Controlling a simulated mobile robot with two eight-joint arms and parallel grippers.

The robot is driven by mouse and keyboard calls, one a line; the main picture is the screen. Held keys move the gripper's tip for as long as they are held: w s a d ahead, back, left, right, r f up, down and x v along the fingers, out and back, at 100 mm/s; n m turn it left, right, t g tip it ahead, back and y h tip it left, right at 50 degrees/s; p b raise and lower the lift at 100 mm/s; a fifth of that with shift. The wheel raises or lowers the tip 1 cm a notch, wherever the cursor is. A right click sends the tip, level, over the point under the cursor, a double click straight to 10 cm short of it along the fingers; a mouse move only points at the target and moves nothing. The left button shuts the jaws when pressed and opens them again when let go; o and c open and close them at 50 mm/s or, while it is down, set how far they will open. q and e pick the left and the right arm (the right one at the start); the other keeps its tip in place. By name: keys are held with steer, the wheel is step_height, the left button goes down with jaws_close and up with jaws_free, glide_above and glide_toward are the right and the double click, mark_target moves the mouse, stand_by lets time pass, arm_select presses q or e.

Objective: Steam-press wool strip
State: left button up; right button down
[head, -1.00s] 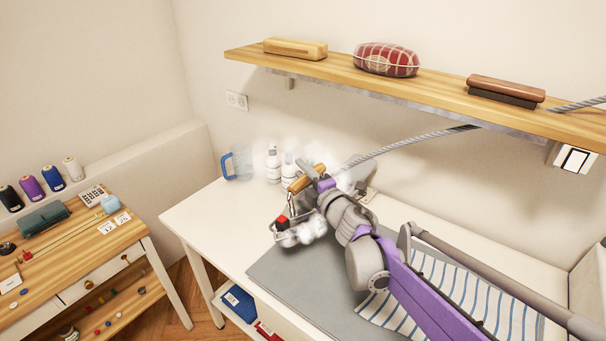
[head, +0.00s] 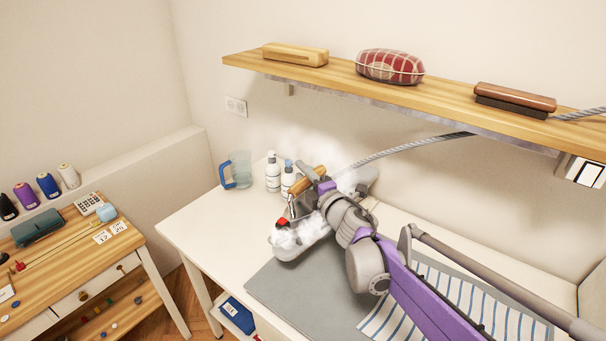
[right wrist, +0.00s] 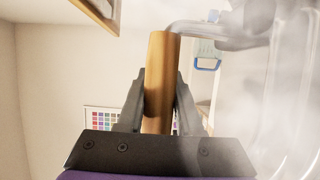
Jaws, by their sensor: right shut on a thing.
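A steam iron (head: 294,239) with a wooden handle (head: 312,178) and a small red part is at the left end of the grey pressing mat (head: 285,287). My right gripper (head: 306,181) is shut on the handle. In the right wrist view the handle (right wrist: 158,70) stands between both fingers. White steam surrounds the iron, and I cannot tell whether its sole touches the mat. I cannot make out the wool strip; the iron, steam or my right arm may hide it. My left gripper is out of view.
A blue-handled jug (head: 237,171) and white bottles (head: 273,172) stand behind the iron. A blue-striped cloth (head: 455,298) lies under my right arm. A grey hose (head: 405,145) runs behind it, below the wooden shelf (head: 435,87). A wooden side table (head: 75,262) stands left.

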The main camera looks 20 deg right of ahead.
mark_target(303, 195)
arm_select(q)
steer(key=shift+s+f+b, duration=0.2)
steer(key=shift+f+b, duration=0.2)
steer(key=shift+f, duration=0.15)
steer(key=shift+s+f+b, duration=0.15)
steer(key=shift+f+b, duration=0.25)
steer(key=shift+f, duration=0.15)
arm_select(e)
steer(key=shift+f, duration=1.55)
steer(key=shift+s, duration=0.15)
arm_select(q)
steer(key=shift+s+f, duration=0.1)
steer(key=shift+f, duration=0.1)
arm_select(e)
steer(key=shift+s+d, duration=0.45)
steer(key=shift+s, duration=0.05)
steer(key=shift+w+a, duration=0.2)
steer(key=shift+w, duration=0.05)
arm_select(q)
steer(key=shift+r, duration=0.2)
arm_select(e)
steer(key=shift+w+a, duration=0.75)
steer(key=shift+w, duration=0.2)
steer(key=shift+d, duration=0.1)
